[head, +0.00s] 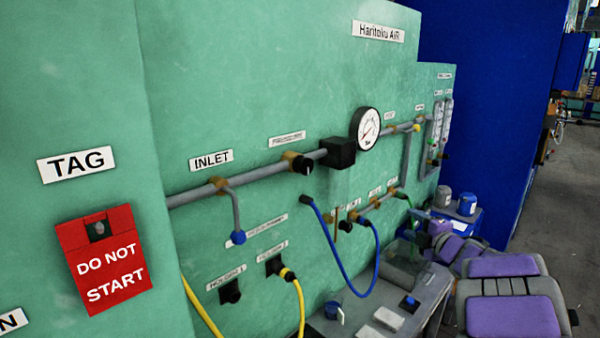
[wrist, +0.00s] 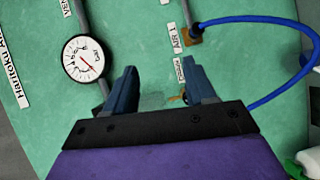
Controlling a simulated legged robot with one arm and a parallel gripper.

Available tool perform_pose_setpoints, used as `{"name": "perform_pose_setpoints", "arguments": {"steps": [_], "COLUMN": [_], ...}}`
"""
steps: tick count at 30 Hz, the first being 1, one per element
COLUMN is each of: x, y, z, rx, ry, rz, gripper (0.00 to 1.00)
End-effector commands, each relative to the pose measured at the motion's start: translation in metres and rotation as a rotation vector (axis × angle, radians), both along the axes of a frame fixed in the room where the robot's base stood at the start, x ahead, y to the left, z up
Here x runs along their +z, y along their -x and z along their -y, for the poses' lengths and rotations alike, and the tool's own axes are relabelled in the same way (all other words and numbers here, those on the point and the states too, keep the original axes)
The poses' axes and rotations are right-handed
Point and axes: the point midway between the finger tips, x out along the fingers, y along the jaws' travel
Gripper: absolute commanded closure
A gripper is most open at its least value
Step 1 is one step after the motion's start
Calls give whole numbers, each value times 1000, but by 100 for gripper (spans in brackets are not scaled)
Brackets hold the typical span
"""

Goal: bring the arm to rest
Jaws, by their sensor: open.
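My gripper (wrist: 162,82) shows in the wrist view, with its two dark blue fingers spread apart and nothing between them. Beyond the fingers is the green press panel (wrist: 130,30), seen turned on its side. In the head view my purple and grey arm (head: 503,266) is folded low at the right, beside the panel. The fingers cannot be made out clearly in the head view.
A pressure gauge (head: 365,128) and pipes run along the panel. A blue hose (head: 375,270) and a yellow hose (head: 301,305) hang from it. A red DO NOT START tag (head: 104,259) is at left. A grey bench (head: 350,325) stands below. Open floor (head: 560,210) lies at right.

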Motion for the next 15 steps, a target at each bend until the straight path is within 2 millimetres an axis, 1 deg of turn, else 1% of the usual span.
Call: {"name": "perform_pose_setpoints", "arguments": {"steps": [1, 4, 6, 8, 11, 14, 15], "x": [10, 20, 26, 28, 31, 27, 25], "y": [2, 10, 20, 30, 51, 76, 87], "z": [4, 20, 30, 37, 46, 52, 53], "rx": [-64, -204, -301, -381, -510, -631, -679], "ry": [-15, -60, -101, -138, -207, -287, -320], "rz": [-10, -45, -69, -96, -136, -187, -210], "gripper": [45, 45, 45, 45, 45, 45, 45]}}
